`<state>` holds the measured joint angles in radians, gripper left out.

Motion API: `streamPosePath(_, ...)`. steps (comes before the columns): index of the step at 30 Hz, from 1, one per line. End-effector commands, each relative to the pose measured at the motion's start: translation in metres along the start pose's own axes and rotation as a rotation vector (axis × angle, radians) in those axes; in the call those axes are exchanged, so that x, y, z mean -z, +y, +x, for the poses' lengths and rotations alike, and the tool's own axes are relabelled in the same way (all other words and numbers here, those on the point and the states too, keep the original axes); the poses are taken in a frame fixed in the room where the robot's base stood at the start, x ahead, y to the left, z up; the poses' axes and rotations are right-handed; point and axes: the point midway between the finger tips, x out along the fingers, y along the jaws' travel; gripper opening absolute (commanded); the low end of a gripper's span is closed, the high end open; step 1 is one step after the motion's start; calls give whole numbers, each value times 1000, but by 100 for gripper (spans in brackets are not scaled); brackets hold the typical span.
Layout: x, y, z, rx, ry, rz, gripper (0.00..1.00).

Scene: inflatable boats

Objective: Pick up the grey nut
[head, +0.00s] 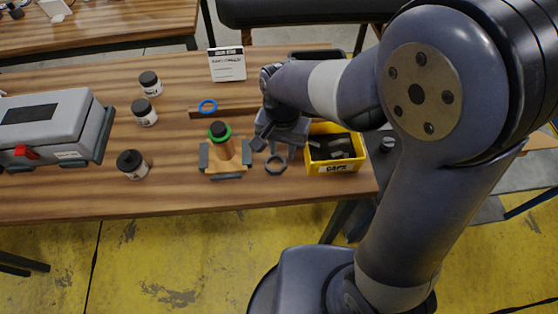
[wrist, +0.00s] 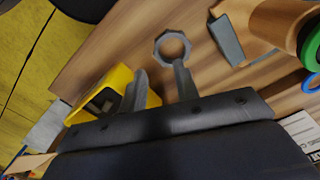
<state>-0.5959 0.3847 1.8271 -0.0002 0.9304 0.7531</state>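The grey nut (head: 276,164), a hexagonal ring, lies flat on the wooden table between the wooden stand and the yellow bin. In the wrist view the nut (wrist: 157,50) is just beyond my fingertips, close to the tip of the right-hand finger. My gripper (head: 274,147) is low over the table, directly behind the nut in the head view. In the wrist view its two fingers (wrist: 160,78) are apart with nothing between them. Whether a finger touches the nut is not clear.
The wooden stand (head: 236,167) with a green ring (head: 220,130) is left of the nut. The yellow bin (head: 335,168) of dark parts is close on the right. A blue ring (head: 208,106), jars (head: 132,164) and a grey case (head: 45,125) are farther left.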

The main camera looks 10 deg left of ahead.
Motion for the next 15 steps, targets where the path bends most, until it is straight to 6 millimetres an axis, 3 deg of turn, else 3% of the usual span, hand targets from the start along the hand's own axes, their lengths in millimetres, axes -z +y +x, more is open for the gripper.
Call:
streamPosePath(8, 0, 2, 24, -2, -2, 0, 30)
streamPosePath(15, 2, 4, 58, -2, -2, -1, 30)
